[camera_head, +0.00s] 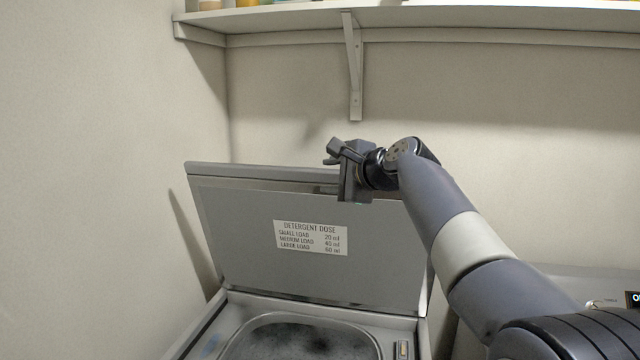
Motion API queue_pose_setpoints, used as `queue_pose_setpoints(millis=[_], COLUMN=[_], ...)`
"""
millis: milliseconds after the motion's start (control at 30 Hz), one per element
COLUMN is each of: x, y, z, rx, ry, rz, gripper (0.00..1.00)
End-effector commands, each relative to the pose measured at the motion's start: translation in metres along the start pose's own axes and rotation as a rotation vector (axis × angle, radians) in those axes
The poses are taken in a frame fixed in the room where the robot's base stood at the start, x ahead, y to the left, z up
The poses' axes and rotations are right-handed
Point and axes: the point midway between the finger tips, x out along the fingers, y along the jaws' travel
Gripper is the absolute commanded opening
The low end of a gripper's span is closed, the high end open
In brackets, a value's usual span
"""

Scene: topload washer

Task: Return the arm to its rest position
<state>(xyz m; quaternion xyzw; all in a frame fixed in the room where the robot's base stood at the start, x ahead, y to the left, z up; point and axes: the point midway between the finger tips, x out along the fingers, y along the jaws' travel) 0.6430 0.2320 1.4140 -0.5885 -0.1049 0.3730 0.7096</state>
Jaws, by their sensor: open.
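My gripper (338,163) is at the end of my arm, in front of the upper edge of the raised washer lid, and points left. It is open, and I see nothing between its fingers. The grey washer lid (240,260) stands up, leaning back, with a white detergent dose label (311,238) on its inner face. Whether the gripper touches the lid I cannot tell. The washer (230,307) is below, its tub opening (300,340) uncovered and cut off by the bottom of the picture. My arm reaches in from the lower right.
A wall shelf (480,18) with a bracket (354,70) runs along the top, holding several items cut off by the frame. The side wall (90,180) is close on the left. Another grey surface (590,280) with a dial lies at the lower right. Space between lid and shelf is free.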

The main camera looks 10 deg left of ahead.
Motion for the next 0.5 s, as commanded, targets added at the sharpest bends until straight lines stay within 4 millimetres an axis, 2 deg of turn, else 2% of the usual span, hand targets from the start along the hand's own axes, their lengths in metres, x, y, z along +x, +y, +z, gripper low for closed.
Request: queue_pose_setpoints(millis=[167,500], x=[-0.0128,-0.0139], y=[0.0007,0.0003], z=[-0.0005,-0.0002], rx=[0.000,0.000], ry=[0.001,0.001], rz=[0.000,0.001], gripper=[0.41,0.41])
